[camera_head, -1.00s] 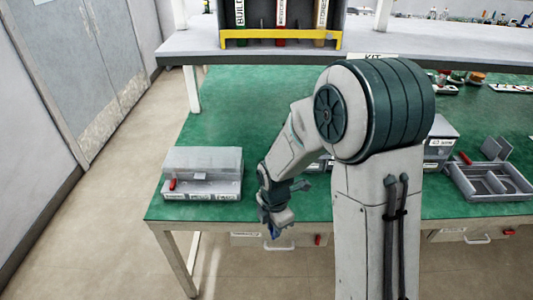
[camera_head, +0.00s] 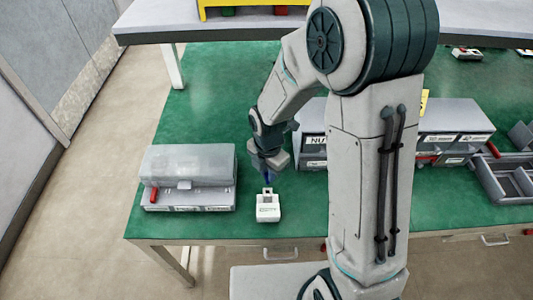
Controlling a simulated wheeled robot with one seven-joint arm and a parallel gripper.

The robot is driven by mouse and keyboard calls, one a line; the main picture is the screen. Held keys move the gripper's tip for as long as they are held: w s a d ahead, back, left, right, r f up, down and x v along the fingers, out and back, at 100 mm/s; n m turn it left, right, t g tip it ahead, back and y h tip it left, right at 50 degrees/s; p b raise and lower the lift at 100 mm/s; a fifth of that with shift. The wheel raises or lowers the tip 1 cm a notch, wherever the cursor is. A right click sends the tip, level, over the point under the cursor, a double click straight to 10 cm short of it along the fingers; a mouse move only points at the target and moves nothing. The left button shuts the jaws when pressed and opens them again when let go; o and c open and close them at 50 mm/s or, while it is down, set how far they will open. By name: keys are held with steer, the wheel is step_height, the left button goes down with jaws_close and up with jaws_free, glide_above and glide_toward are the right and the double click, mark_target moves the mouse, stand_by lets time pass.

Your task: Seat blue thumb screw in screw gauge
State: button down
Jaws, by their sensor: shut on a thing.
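The screw gauge (camera_head: 267,211) is a small white block with a dark label and an upright frame at its back. It stands near the front edge of the green table. My gripper (camera_head: 269,174) is just behind and above it, pointing down. It is shut on the blue thumb screw (camera_head: 270,178), of which only a small dark blue part shows. The screw appears close to the gauge's upright frame. I cannot tell whether they touch.
A grey case with a translucent lid (camera_head: 188,163) and red latch stands left of the gauge. Grey labelled drawer boxes (camera_head: 314,143) are partly hidden behind my arm. An open compartment tray (camera_head: 508,180) is at the right. Green table (camera_head: 190,112) is clear at the back left.

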mark_target(268, 183)
steer(key=shift+w, duration=0.15)
steer(key=shift+a, duration=0.1)
stand_by(0.3)
steer(key=shift+f+b, duration=2.2)
steer(key=shift+f, duration=0.65)
steer(key=c, duration=1.3)
jaws_free()
